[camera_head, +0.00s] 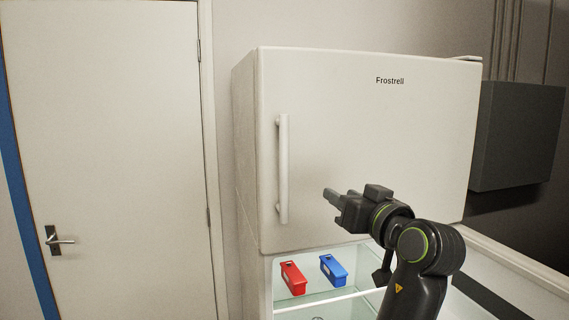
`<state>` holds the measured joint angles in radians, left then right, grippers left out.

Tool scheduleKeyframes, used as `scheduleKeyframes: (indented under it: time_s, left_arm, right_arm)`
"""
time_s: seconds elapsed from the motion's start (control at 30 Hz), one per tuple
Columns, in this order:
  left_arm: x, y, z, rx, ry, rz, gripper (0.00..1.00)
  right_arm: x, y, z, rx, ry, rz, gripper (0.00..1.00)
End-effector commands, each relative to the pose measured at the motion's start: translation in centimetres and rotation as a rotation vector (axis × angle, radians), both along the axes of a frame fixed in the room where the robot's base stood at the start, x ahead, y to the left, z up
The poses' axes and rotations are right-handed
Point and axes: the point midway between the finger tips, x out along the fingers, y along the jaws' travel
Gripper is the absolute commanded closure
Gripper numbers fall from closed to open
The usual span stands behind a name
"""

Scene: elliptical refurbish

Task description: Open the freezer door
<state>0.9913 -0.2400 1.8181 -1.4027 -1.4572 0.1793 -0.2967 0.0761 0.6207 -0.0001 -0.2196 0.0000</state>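The freezer door (350,150) is the white upper door of the fridge, marked "Frostrell". It looks shut. Its upright white handle (283,168) is near the door's left edge. My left gripper (331,196) is in front of the lower part of this door, to the right of the handle and apart from it in the picture. Its fingers point left toward the handle's lower end. They are small and seen from the side, so I cannot tell whether they are open. Nothing shows held in them. My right gripper is not in view.
The lower compartment is open, with a red box (293,278) and a blue box (333,269) inside. Its white door (515,268) stands swung out at right. A dark grey box-like unit (517,135) is right of the fridge. A closed room door (110,150) is at left.

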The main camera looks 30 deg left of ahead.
Motion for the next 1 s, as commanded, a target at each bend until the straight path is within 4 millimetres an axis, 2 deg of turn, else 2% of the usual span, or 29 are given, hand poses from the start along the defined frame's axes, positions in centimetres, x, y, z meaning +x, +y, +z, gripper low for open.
scheduleKeyframes:
  time_s: [0.03, 0.1, 0.2, 0.27, 0.47, 1.0]
  left_arm:
    - [-1.8, 0.1, 2.5, -0.034, -0.056, 0.027, 0.61]
    - [-3.6, 0.2, 4.2, -0.072, -0.106, 0.060, 0.61]
    - [-5.1, 0.5, 5.4, -0.104, -0.145, 0.086, 0.61]
    - [-5.3, 0.7, 5.6, -0.111, -0.154, 0.093, 0.61]
    - [-4.2, 2.8, 5.9, -0.109, -0.152, 0.098, 0.61]
    - [0.5, 11.3, 6.0, -0.105, -0.148, 0.096, 0.61]
  right_arm:
    - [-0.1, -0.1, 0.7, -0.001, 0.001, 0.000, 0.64]
    - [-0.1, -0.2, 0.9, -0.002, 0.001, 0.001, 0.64]
    - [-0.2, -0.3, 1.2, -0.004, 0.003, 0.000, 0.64]
    - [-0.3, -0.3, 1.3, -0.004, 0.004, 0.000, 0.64]
    - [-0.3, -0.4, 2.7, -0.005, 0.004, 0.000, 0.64]
    - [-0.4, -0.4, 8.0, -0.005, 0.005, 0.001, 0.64]
